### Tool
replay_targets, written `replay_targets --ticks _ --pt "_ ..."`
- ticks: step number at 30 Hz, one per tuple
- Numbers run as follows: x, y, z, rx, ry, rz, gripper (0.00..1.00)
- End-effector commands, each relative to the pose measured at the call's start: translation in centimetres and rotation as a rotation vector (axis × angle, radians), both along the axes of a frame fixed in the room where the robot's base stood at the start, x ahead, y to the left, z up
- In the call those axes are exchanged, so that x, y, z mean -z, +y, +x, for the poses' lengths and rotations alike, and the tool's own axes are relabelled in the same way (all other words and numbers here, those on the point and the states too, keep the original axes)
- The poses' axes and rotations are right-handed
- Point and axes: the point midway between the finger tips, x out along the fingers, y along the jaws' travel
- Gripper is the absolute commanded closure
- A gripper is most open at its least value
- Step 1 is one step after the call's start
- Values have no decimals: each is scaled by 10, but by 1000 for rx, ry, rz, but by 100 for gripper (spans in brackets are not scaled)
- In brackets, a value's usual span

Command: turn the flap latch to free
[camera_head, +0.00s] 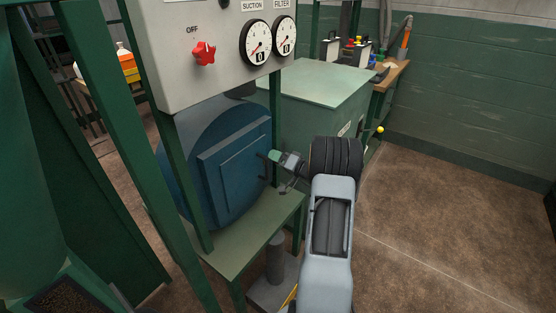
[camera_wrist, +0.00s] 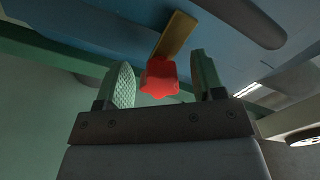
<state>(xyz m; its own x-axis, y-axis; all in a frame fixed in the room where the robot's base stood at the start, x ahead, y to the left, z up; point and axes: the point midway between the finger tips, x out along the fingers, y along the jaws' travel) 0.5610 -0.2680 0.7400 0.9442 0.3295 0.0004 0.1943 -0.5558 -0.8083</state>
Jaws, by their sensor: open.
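In the wrist view a red lobed knob (camera_wrist: 158,78) shows between my fingers, with a flat brass-coloured bar (camera_wrist: 176,35) running up behind it to a blue surface. I take this knob and bar for the flap latch. My gripper (camera_wrist: 161,68) is open, its two green padded fingers on either side of the knob with a visible gap on each side. I cannot tell how deep the knob sits between them. In the head view my gripper (camera_head: 275,160) is at the right edge of the blue housing (camera_head: 225,170), and it hides the latch there.
A grey panel (camera_head: 222,50) with a red star knob marked OFF (camera_head: 204,53) and two gauges (camera_head: 270,38) is above the housing. A green frame post (camera_head: 277,110) stands close to my gripper. A green cabinet (camera_head: 310,85) is behind. The floor at right is clear.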

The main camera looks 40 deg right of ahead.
Motion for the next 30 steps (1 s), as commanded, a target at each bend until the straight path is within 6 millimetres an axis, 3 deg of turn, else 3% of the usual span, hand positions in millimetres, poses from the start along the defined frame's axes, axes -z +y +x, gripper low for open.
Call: replay_targets --ticks 5,20,30 --pt "0 0 0 0 0 0 40" --pt "0 0 0 1 1 1 87" --pt "2 0 -1 1 24 67 87"
